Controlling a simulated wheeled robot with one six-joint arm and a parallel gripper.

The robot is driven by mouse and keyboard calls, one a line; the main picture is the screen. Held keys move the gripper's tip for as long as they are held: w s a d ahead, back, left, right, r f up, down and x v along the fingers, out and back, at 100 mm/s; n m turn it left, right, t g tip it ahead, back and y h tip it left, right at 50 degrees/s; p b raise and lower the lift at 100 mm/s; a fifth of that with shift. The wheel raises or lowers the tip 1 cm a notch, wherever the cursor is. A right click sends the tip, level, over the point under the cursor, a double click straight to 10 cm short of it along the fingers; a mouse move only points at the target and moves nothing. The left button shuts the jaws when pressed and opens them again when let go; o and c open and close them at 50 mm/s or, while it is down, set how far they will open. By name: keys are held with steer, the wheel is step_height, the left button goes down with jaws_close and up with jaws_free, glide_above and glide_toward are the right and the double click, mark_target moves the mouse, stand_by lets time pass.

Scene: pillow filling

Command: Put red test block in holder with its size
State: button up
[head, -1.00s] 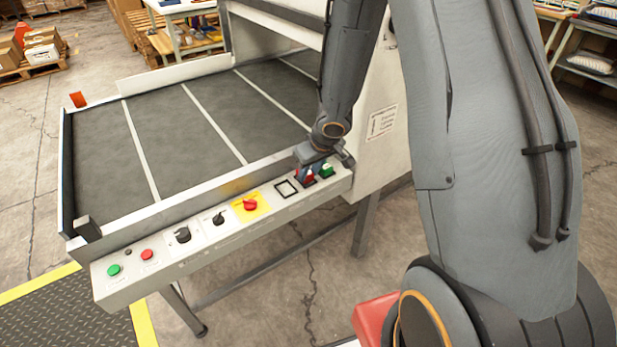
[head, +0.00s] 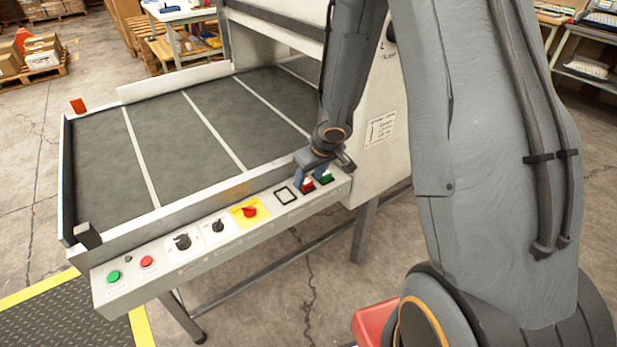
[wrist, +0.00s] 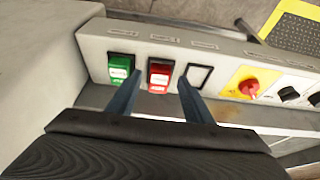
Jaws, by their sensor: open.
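In the head view my gripper (head: 313,175) is low over the panel's right end. Whether the fingers touch the block cannot be told.
A red knob on a yellow plate (head: 250,211), black knobs and round green and red buttons line the panel (head: 190,266). The belt (head: 165,140) behind is bare. A white housing (head: 375,130) rises right.

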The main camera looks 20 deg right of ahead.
steer(key=s+d+r+m+h+p, duration=0.1)
steer(key=s+d+r+p, duration=0.15)
steer(key=r, duration=0.45)
steer(key=s+d+r+h+p, duration=0.1)
steer(key=s+r+p, duration=0.25)
steer(key=r, duration=0.35)
steer(key=s+a+r+m+g, duration=0.1)
steer(key=s+a+r, duration=0.1)
steer(key=s, duration=0.6)
steer(key=s+a+r+m+g, duration=0.1)
steer(key=s+a+r+g, duration=0.1)
steer(key=s+r, duration=0.3)
steer(key=s, duration=0.3)
steer(key=shift+s+a+m+y+p, duration=0.2)
steer(key=shift+s+m+y+p, duration=0.1)
steer(key=shift+s, duration=0.05)
